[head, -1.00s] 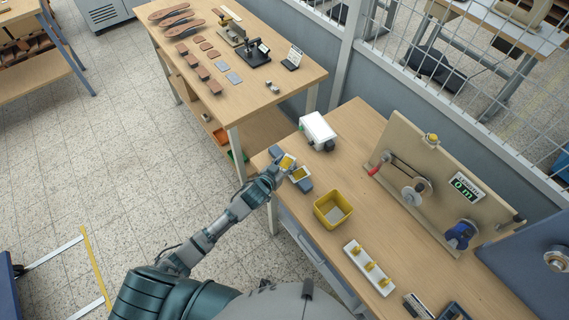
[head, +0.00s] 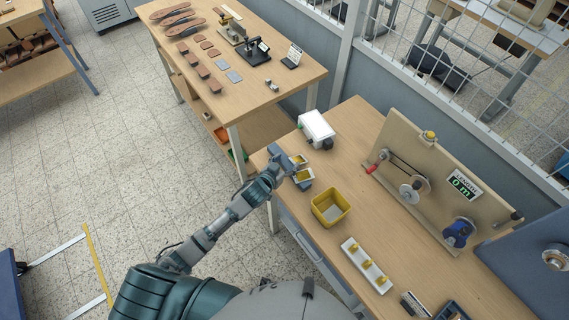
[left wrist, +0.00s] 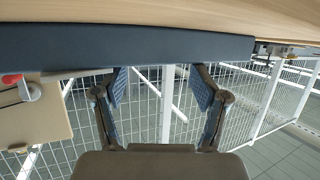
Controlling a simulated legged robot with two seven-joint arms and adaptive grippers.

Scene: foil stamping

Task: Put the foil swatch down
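I cannot make out the foil swatch for certain in either view. My right gripper is out of view.
On the right-hand bench (head: 352,130) stand a white box (head: 316,126), the yellow bin (head: 331,222), a white strip with yellow pieces (head: 353,256) and a beige winding panel (head: 440,165). Leather pieces and a small press (head: 255,51) occupy the far bench. Bare wood lies right of the bin.

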